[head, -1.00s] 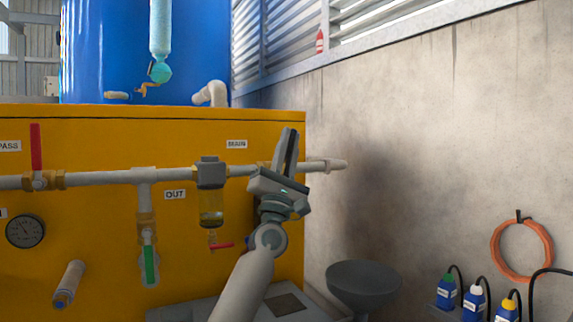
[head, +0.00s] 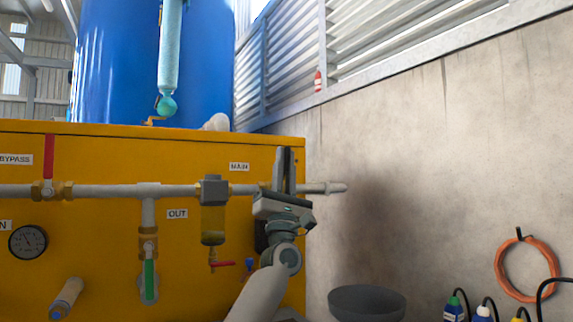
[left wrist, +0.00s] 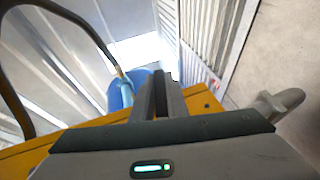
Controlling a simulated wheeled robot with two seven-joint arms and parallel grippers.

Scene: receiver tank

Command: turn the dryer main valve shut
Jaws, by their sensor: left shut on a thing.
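The dryer main valve (head: 264,186) sits on the grey pipe under the MAIN label, near the right end of the yellow panel. Only a bit of its brass body shows; my left gripper (head: 285,154) covers the rest, including the handle. The left gripper points up, almost upright, in front of the valve. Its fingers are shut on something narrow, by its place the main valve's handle. In the left wrist view the fingers (left wrist: 161,92) are close together with a dark strip between them. My right gripper is not in view.
Left along the pipe are a filter bowl (head: 213,222) with a small red lever (head: 222,264), the green-handled OUT valve (head: 149,279) and the red-handled BYPASS valve (head: 49,158). A concrete wall (head: 430,170) stands at right. A grey bowl (head: 366,302) is low in front.

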